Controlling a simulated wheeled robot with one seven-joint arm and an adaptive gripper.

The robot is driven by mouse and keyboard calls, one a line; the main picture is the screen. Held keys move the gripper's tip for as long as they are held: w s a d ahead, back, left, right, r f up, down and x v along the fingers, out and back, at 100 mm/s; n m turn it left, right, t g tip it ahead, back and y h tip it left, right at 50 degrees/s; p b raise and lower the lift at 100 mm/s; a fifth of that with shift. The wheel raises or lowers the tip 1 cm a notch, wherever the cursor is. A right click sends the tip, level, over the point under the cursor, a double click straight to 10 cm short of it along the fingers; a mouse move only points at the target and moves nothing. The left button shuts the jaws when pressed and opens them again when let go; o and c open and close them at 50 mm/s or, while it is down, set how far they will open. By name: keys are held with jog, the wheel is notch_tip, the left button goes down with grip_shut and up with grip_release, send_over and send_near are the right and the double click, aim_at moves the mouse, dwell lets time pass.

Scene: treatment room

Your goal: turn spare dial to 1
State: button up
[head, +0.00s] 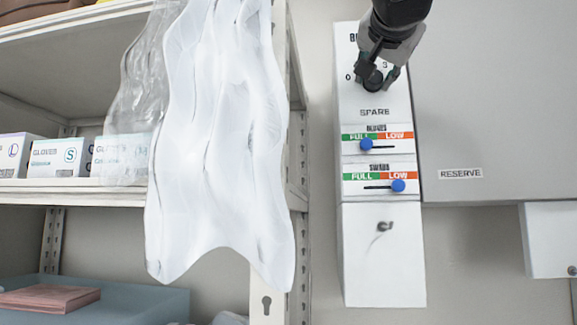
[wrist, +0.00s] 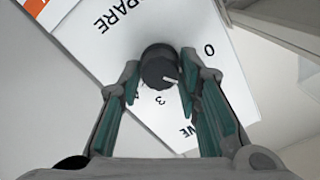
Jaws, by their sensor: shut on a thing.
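The spare dial (wrist: 155,62) is a dark round knob on the white panel (head: 376,98), above the word SPARE. My gripper (head: 380,77) reaches down from the top and is shut on the dial, with one finger on each side. In the wrist view my gripper (wrist: 160,78) also shows around the knob. The knob's white pointer mark (wrist: 171,79) points to the lower right there, between the printed 0 (wrist: 209,48) and 3 (wrist: 160,99). A printed 1 is not visible; the fingers hide part of the scale.
Below the dial are two sliders with blue knobs, the upper (head: 366,144) near FULL and the lower (head: 398,186) near LOW. A shelf (head: 70,192) with glove boxes and a translucent hanging sheet (head: 215,140) stands left. A grey panel marked RESERVE (head: 461,174) is right.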

jog(key=o, duration=1.1)
jog(key=shift+o, duration=0.2)
jog(key=s+a, duration=0.2)
jog(key=s, duration=0.9)
jog(key=shift+s+a, duration=0.2)
jog(key=shift+s, duration=0.15)
